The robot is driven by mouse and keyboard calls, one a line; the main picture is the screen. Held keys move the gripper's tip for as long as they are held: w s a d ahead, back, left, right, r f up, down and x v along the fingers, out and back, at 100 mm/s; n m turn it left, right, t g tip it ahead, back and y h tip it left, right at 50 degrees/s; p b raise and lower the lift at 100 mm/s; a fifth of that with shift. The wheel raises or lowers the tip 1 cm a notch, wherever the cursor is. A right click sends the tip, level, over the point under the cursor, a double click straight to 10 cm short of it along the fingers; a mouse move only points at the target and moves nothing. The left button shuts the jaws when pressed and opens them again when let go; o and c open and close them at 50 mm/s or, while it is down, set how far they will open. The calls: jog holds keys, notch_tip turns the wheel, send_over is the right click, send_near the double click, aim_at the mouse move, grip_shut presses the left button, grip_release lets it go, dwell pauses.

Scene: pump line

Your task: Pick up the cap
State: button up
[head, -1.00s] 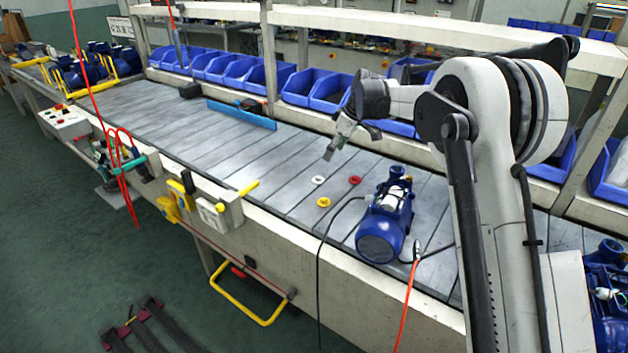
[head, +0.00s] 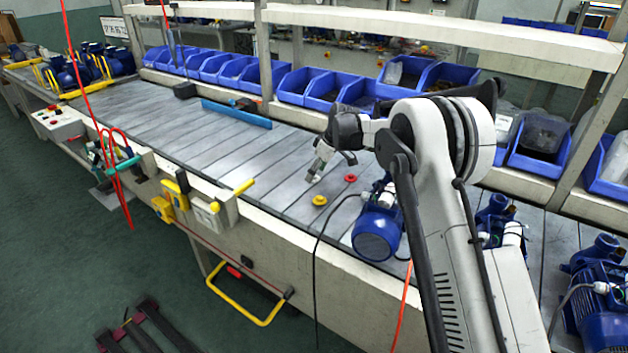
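Two small caps are clear on the grey slatted bench: a yellow cap (head: 319,200) nearer the front edge and a red cap (head: 350,178) behind it to the right. A white cap (head: 315,179) shows only in part at the tip of my gripper. My gripper (head: 315,174) points down at the white cap, left of the red cap and above the yellow one in the picture. The fingers are too small and too overlapped with the cap to tell whether they are open or shut, or touching it.
A blue pump (head: 377,233) stands right of the caps, with a black cable hanging over the front edge. More blue pumps (head: 497,222) stand further right. Blue bins (head: 294,85) line the back. A long blue bar (head: 236,114) lies at the back left. The bench's left stretch is mostly clear.

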jog(key=shift+x, duration=0.85)
jog(key=c, duration=0.8)
